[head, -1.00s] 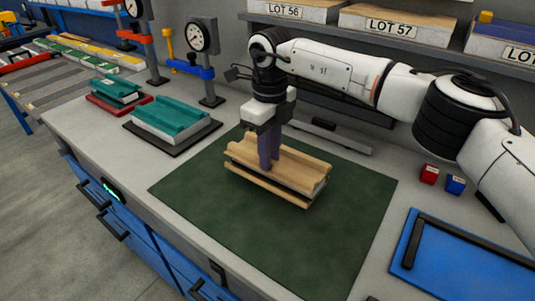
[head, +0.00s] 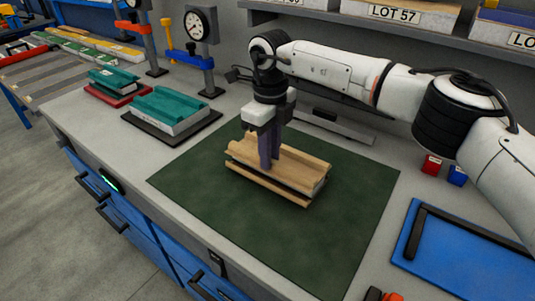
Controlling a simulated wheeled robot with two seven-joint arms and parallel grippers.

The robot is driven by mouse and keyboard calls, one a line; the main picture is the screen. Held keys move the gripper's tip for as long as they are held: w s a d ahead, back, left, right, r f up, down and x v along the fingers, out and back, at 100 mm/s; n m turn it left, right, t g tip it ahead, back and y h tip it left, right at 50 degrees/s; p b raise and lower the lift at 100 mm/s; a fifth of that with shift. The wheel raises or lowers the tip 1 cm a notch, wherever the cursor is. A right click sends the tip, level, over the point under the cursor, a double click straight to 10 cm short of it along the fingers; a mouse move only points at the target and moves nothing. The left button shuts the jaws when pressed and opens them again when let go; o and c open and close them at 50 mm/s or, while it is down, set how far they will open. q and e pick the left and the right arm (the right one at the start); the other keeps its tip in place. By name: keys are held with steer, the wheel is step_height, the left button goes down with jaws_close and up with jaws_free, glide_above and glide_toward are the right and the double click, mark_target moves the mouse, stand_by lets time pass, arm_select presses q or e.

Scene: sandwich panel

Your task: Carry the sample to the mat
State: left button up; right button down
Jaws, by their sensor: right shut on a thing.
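The sample is a tan sandwich panel (head: 300,172) with ridged wooden-looking faces and a darker layer between them. It is over the dark green mat (head: 310,240), toward the mat's back part, and looks level. I cannot tell whether it touches the mat. My right gripper (head: 269,165) points down and is shut on the panel near its middle, with its purple fingers hiding part of it. My left gripper is not in view.
Two teal-topped samples stand at the left, one on a black base (head: 150,132) and one on a red base (head: 103,97). Dial gauges (head: 198,25) stand behind. A blue tray (head: 465,265) lies right; red (head: 431,165) and blue (head: 457,176) blocks sit behind it. The mat's front is clear.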

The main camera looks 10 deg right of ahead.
steer(key=shift+f, duration=0.25)
stand_by(0.6)
steer(key=c, duration=1.5)
jaws_free()
steer(key=shift+c, duration=0.2)
steer(key=shift+w+r, duration=0.15)
steer(key=shift+r, duration=0.35)
step_height(320, 180, up, 5)
steer(key=p, duration=0.3)
steer(key=shift+f, duration=0.1)
steer(key=shift+r, duration=1.05)
steer(key=shift+s+a+r, duration=0.1)
steer(key=shift+s, duration=0.1)
